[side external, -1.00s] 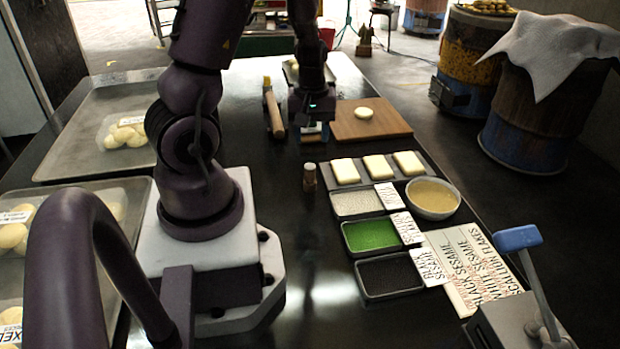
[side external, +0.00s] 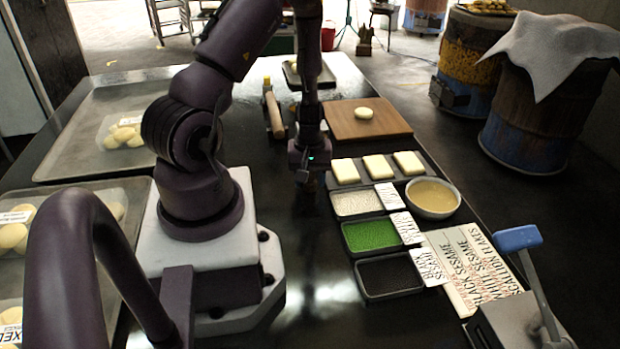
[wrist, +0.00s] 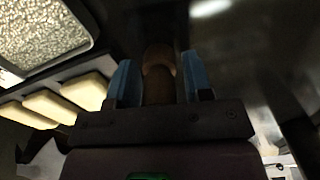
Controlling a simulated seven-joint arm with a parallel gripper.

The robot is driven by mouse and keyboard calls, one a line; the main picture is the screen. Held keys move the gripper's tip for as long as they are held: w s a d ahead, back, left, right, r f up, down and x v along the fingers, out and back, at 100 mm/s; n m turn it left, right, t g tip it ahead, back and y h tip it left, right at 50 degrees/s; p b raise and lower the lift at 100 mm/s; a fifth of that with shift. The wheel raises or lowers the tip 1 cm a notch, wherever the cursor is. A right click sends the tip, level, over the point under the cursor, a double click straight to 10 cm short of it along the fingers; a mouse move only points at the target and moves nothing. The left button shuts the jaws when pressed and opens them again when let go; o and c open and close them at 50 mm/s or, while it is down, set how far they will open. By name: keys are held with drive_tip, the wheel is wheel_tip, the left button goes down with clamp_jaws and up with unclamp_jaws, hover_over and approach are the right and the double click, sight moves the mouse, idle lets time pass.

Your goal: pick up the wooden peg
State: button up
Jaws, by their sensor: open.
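The wooden peg (wrist: 159,62) is brown with a rounded end and shows in the wrist view between the two blue fingers of my gripper (wrist: 158,80). There is a small gap on each side of it, so the fingers are open around it. In the side external view my gripper (side external: 306,170) points down at the peg's spot on the dark table, left of the dough tray. The peg is mostly hidden by the gripper there.
A tray of pale dough blocks (side external: 376,168) lies close to the right of my gripper, with topping trays (side external: 371,235) in front of it. A wooden board (side external: 392,124) and a rolling pin (side external: 274,113) lie behind. The table in front is clear.

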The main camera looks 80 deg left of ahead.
drive_tip(key=c, duration=0.6)
drive_tip(key=shift+c, duration=0.2)
